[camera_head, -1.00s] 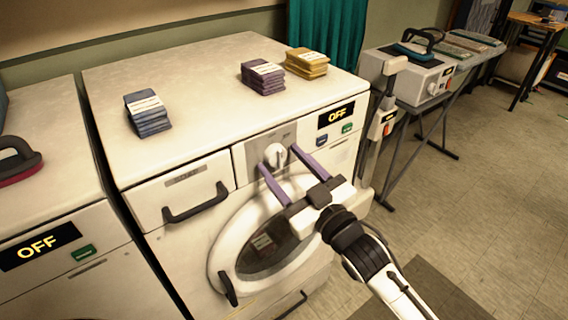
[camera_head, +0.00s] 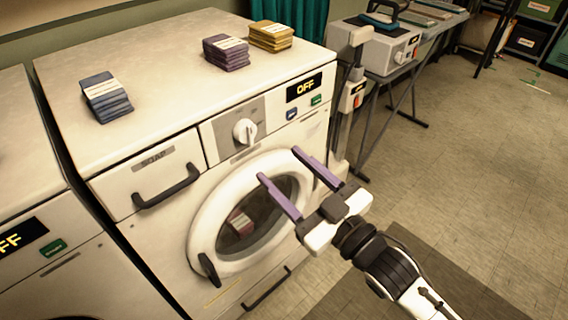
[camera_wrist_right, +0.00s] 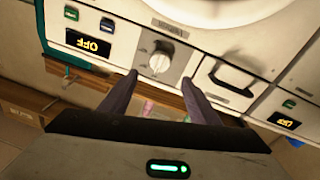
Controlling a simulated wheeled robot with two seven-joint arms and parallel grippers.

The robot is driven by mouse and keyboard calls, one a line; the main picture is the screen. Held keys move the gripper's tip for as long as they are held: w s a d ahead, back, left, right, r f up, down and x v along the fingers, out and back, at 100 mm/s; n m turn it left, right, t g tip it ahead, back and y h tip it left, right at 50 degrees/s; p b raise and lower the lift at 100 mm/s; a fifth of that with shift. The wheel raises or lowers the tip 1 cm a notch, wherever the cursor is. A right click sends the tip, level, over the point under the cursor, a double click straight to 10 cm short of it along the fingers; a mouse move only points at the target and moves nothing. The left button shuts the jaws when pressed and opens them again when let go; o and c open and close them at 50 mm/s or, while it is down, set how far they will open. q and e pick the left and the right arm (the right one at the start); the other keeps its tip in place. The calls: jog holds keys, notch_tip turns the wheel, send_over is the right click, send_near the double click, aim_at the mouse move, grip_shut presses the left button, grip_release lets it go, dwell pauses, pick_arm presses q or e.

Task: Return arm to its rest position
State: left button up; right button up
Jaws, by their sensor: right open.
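My right gripper (camera_head: 282,172) is open and empty, its two purple fingers spread apart in front of the washing machine (camera_head: 150,225). It stands apart from the white round knob (camera_head: 245,131), below and to the right of it in the head view. In the right wrist view the fingers (camera_wrist_right: 155,95) point toward the knob (camera_wrist_right: 159,62), with nothing between them. The machine's display (camera_head: 304,87) reads OFF. Its round door (camera_head: 215,210) is closed, and a reddish bundle with a pale band shows through the glass. My left gripper is not in view.
Blue (camera_head: 106,97), purple (camera_head: 226,52) and yellow (camera_head: 271,36) cloth stacks lie on the machine top. A soap drawer (camera_head: 150,175) is shut at left. A folding table (camera_head: 400,75) with a grey device stands at right. The floor (camera_head: 460,160) at right is open.

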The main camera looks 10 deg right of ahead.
jog(key=s+d+f+m+g+h, duration=0.2)
jog(key=s+d+f+h, duration=0.1)
jog(key=f, duration=0.6)
jog(key=s+d+f+m+g+h, duration=0.2)
jog(key=s+d+f+m, duration=0.15)
jog(key=f, duration=0.65)
jog(key=s+d+f+m+g+h, duration=0.1)
jog(key=s+d+f+g+h, duration=0.1)
jog(key=s+f, duration=1.1)
jog(key=shift+s+d+g+h, duration=0.3)
jog(key=shift+d+g, duration=0.6)
jog(key=shift+d, duration=0.35)
